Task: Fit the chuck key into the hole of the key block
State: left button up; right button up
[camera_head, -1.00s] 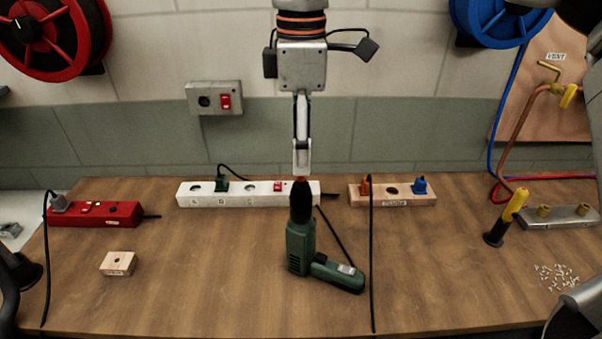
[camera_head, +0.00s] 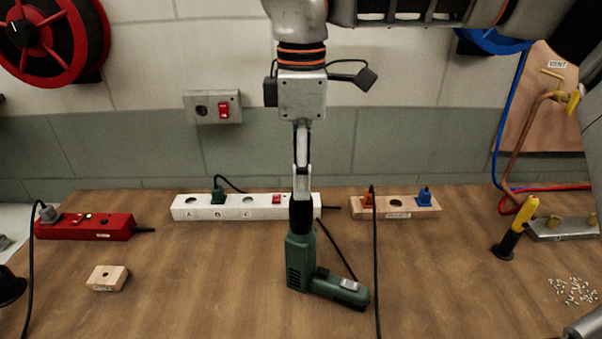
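My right gripper (camera_head: 302,190) points straight down over the green drill (camera_head: 301,262), with its fingertips at the drill's black chuck. I see the fingers edge-on, so I cannot tell whether they are open or shut on anything. The drill stands nose up, its handle lying to the right on the bench. A small light wooden block (camera_head: 107,278) with a dark hole in its top, likely the key block, sits at the front left. I cannot make out the chuck key; it may be hidden at the fingertips. My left gripper is not in view.
A white power strip (camera_head: 261,208) is behind the drill, and a wooden socket strip (camera_head: 412,207) to its right. A black cable (camera_head: 376,270) runs forward right of the drill. A red strip (camera_head: 85,230) is behind the block. Bench between block and drill is clear.

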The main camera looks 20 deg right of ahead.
jog(key=shift+r+p, duration=0.7)
jog(key=shift+r, duration=0.55)
jog(key=shift+r+p, duration=0.6)
jog(key=shift+r, duration=0.85)
jog(key=shift+f, duration=0.1)
